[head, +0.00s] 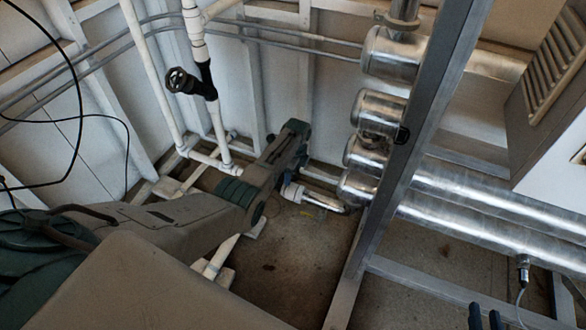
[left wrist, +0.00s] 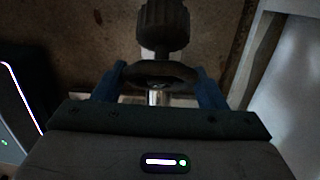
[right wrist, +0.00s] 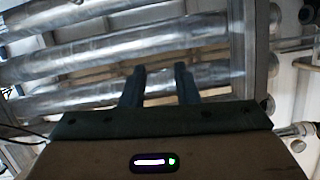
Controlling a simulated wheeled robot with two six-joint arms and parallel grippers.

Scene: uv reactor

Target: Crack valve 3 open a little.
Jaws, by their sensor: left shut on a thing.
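In the left wrist view, a dark round handwheel (left wrist: 150,74) sits between the two blue fingers of my left gripper (left wrist: 158,88), which is shut on its rim. A ribbed dark part (left wrist: 163,25) lies beyond the wheel. No number shows on it, so I cannot tell which valve it is. In the head view my left arm reaches down to the pipes near the floor, and its wrist hides the held wheel. My right gripper (right wrist: 160,82) is empty, its fingers apart with a narrow gap; its fingertips show at the head view's lower right (head: 485,318).
Another black handwheel (head: 180,80) stands on a white pipe (head: 194,35) at the upper left. Shiny metal cylinders (head: 380,112) and a slanted steel post (head: 415,130) stand right of my left arm. Thick silver pipes (head: 470,190) run right. Bare floor (head: 290,255) lies between.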

